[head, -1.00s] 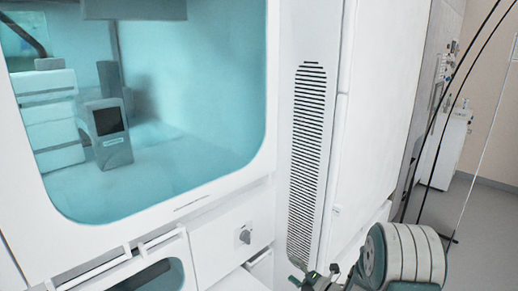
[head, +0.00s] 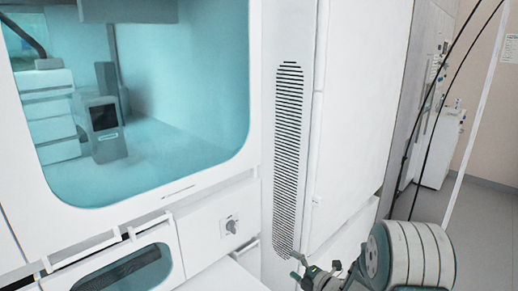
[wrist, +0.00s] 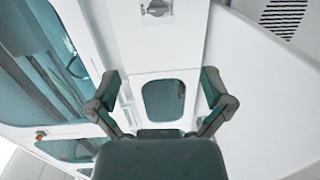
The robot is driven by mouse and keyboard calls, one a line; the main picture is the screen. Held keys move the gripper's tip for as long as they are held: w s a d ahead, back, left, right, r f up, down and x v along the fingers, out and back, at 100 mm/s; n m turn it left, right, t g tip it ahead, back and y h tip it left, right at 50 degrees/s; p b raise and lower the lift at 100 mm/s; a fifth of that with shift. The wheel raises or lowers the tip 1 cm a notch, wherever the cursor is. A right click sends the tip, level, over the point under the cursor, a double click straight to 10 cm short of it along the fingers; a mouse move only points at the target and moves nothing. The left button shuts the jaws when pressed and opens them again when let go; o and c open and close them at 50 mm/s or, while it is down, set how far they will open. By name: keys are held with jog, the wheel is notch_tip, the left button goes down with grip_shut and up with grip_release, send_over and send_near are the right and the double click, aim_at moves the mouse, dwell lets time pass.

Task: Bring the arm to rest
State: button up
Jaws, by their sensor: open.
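My gripper (wrist: 165,98) shows in the wrist view with its two fingers spread wide and nothing between them. A white cabinet front with a small dark window (wrist: 163,100) lies beyond the fingers, apart from them. In the head view my arm is folded at the lower right, with its round grey and teal joint in front of the floor.
A white machine with a large teal window (head: 190,100) fills the left. Its lower front has a knob (head: 231,227) and a vent grille (head: 289,150) stands to the right. Black cables hang at the right. Free floor (head: 480,215) shows at the far right.

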jog(key=s+d+r+m+h, duration=0.4)
jog(key=r+m+h, duration=0.2)
jog(key=r+m, duration=0.15)
jog(key=s+d+r+m+h, duration=0.3)
jog(key=d+r+m+h, duration=0.15)
jog(key=r+m, duration=0.3)
jog(key=s+a+r+m+g, duration=0.1)
jog(key=s+m+g, duration=0.2)
jog(key=s, duration=1)
jog(key=s+a+r+m+g, duration=0.1)
jog(key=s+m+g, duration=0.3)
jog(key=s+m, duration=0.4)
jog(key=s+a, duration=0.1)
jog(key=s, duration=0.4)
jog(key=shift+s+a+r+h, duration=0.2)
jog(key=shift+s+h, duration=0.15)
